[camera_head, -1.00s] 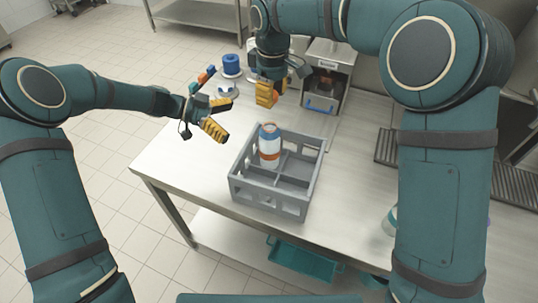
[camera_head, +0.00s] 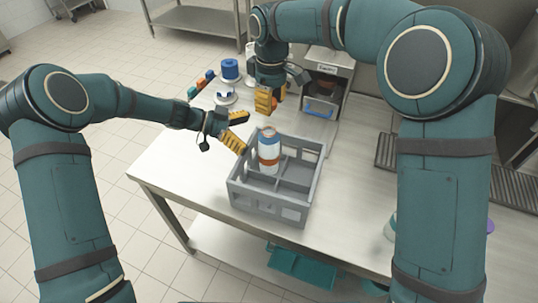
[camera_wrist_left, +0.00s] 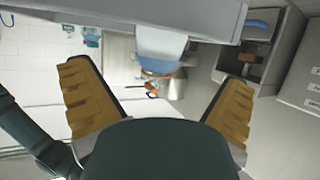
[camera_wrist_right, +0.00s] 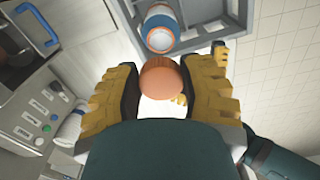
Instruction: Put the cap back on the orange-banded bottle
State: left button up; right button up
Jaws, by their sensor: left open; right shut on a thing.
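The orange-banded bottle (camera_head: 268,150) stands upright in a back compartment of the grey crate (camera_head: 238,194). It is white with blue near the top and an orange band. My left gripper (camera_head: 241,131) is open at the crate's left edge, fingers toward the bottle but apart from it; the bottle also shows between and beyond its fingers in the left wrist view (camera_wrist_left: 162,45). My right gripper (camera_head: 270,103) is behind the crate, shut on a round orange-brown cap (camera_wrist_right: 160,77). In the right wrist view the bottle's top (camera_wrist_right: 160,38) is beyond the cap, apart from it.
A machine with a blue handle (camera_head: 320,110) stands behind the crate. A blue spool-like item (camera_head: 229,69) and a white-and-blue item (camera_head: 225,95) are at the back left. A dark grated strip (camera_head: 385,148) lies at right. The table's front left is clear.

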aim_at(259, 136)
pick_arm(q)
jog(key=x, duration=0.6)
jog(key=shift+d+f, duration=0.15)
jog(key=shift+d, duration=0.2)
jog(key=c, duration=1.3)
pick_arm(e)
jog(key=shift+f, duration=2.45)
